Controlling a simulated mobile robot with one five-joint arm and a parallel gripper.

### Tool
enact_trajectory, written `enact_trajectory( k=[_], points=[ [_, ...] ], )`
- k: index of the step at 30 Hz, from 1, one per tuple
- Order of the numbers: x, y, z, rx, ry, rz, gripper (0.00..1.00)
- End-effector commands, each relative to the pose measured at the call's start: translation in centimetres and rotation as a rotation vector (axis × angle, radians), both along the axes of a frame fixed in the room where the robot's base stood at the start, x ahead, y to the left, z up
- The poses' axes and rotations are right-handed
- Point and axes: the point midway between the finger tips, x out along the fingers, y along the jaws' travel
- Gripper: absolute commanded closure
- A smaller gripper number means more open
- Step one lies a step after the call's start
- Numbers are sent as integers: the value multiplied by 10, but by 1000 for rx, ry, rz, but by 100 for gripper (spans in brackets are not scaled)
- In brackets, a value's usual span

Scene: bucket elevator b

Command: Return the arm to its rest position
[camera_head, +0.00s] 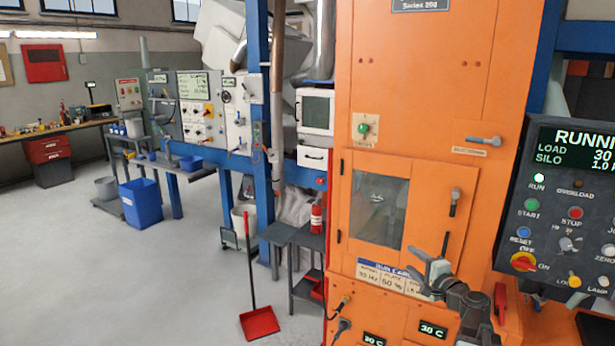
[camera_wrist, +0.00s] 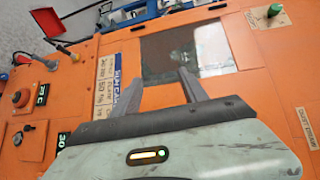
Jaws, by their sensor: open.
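My gripper (camera_head: 430,262) is in front of the lower part of the orange machine (camera_head: 425,80) in the head view, near the bottom right of its windowed door (camera_head: 380,207). My arm comes up from the bottom edge of that view. In the wrist view my gripper (camera_wrist: 161,76) shows two grey fingers spread apart with nothing between them. Beyond them are the orange panel and the dark door window (camera_wrist: 185,52). I cannot tell the exact gap between the fingertips and the panel.
A control panel (camera_head: 570,205) reading "RUNNING" stands close on the right. A door handle (camera_head: 454,200) sticks out above my gripper. A red dustpan (camera_head: 259,322) lies on the floor, and a blue bin (camera_head: 141,203) stands further left. The floor at left is mostly clear.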

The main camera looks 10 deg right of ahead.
Motion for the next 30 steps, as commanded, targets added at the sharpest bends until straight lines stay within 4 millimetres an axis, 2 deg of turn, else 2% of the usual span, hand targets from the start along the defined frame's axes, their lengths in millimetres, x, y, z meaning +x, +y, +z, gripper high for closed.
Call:
enact_trajectory(
  k=[1, 2, 3, 5, 6, 9, 12, 13, 14, 16, 19, 21, 24, 27, 30],
  points=[
    [9, 45, -10, -48, 30, 83, 49],
    [12, 70, -17, -83, 51, 133, 49],
    [15, 104, -27, -131, 81, 202, 49],
    [14, 154, -44, -212, 127, 309, 49],
    [11, 187, -56, -270, 159, 382, 49],
    [-8, 258, -90, -433, 245, 567, 49],
    [-39, 311, -128, -622, 352, 752, 49],
    [-51, 322, -141, -689, 392, 810, 49],
    [-64, 329, -154, -762, 438, 866, 49],
    [-91, 327, -179, -916, 555, 967, 49],
    [-122, 287, -200, -1075, 735, 1035, 49],
    [-139, 262, -207, -1148, 842, 1066, 49],
    [-157, 239, -210, -1205, 951, 1101, 49],
    [-167, 238, -210, -1210, 989, 1132, 49],
    [-167, 239, -210, -1211, 987, 1138, 49]
  ],
)
